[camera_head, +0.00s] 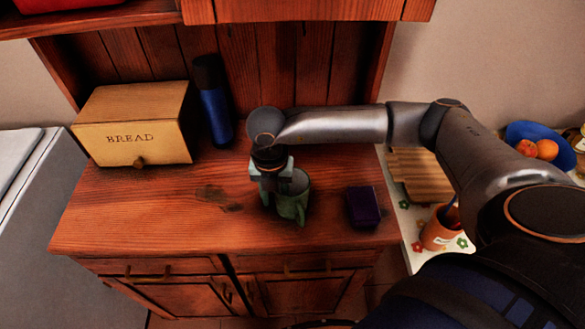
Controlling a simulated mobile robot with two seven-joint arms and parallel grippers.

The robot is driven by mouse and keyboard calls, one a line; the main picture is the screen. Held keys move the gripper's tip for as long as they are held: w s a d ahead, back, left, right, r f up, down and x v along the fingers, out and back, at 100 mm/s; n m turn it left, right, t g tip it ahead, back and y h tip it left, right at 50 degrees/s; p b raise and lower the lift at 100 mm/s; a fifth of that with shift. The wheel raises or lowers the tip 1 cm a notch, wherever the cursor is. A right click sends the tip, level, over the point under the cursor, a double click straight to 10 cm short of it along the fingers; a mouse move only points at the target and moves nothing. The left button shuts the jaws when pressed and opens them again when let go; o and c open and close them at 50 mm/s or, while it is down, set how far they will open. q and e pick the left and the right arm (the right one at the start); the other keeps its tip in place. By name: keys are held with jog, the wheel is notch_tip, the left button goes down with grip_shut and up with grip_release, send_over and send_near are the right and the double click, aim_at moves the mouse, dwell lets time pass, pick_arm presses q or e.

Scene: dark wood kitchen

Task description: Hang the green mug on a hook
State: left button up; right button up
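The green mug (294,204) stands upright on the wooden cabinet top, right of the middle, with its handle toward the front. My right gripper (270,190) points down at the mug's left side, with its fingers at or against the mug's wall. The fingers are small and dark here, so I cannot tell whether they are open or closed on the wall. My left gripper is out of view. No hook can be made out in this view.
A bread box (135,130) and a blue bottle (214,105) stand at the back left of the cabinet top (130,215). A dark purple box (362,207) sits right of the mug. The front left is clear. A blue fruit bowl (528,133) stands at the right.

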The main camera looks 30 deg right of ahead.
jog(key=shift+c, duration=0.4)
grip_shut()
dwell(0.9)
